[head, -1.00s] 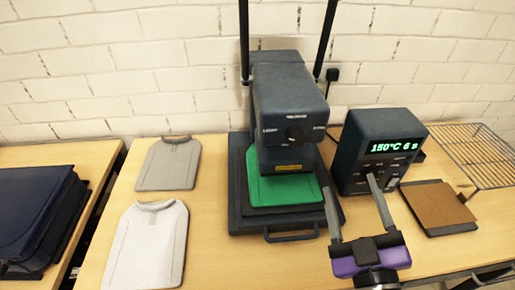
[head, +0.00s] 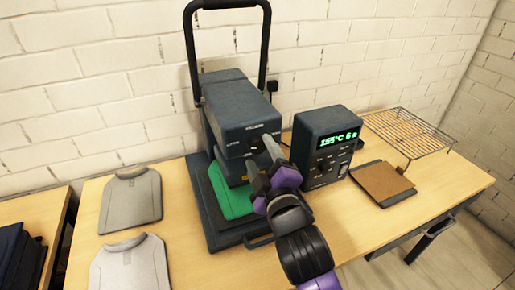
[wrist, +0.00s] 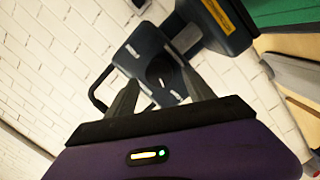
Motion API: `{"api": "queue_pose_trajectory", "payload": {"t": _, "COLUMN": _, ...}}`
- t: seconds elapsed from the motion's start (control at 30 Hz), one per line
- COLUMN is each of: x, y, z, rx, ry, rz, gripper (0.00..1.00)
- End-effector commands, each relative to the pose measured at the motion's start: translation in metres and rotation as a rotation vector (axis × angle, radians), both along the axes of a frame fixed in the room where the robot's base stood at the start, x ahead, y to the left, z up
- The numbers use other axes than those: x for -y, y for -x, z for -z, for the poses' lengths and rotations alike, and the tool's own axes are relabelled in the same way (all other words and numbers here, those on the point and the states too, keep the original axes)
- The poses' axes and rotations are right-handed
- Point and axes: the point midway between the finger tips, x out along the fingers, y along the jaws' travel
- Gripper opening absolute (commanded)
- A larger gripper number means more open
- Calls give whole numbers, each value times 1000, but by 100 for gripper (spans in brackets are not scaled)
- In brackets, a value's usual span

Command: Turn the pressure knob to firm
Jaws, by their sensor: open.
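The dark blue heat press has a pressure knob (head: 254,148) on the front face of its head (head: 236,115). Small white labels sit left of, above and right of it, too blurred to read now. My gripper (head: 264,150) is in front of that face, its fingers partly covering the knob and the right label. In the wrist view the open fingers (wrist: 160,80) point at the face, and the dark round knob (wrist: 164,82) shows between their tips. I see no clear contact.
A green garment (head: 232,195) lies under the press head. A control box (head: 322,150) with a lit display stands to the right. Beyond are a brown pad (head: 384,181) and a wire rack (head: 408,130). Two grey garments (head: 131,200) (head: 130,265) lie left. A black lever frame (head: 226,4) rises above.

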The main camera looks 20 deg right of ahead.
Motion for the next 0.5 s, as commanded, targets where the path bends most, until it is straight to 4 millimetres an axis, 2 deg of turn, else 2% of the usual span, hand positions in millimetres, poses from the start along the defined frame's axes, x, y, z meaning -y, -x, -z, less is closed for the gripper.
{"api": "queue_pose_trajectory", "payload": {"t": 0.2, "x": 2, "y": -18, "z": -1, "rx": 1, "ry": 0, "rz": -1, "gripper": 62}}
{"api": "queue_pose_trajectory", "payload": {"t": 0.5, "x": 2, "y": -20, "z": 0, "rx": 1, "ry": 0, "rz": -1, "gripper": 60}}
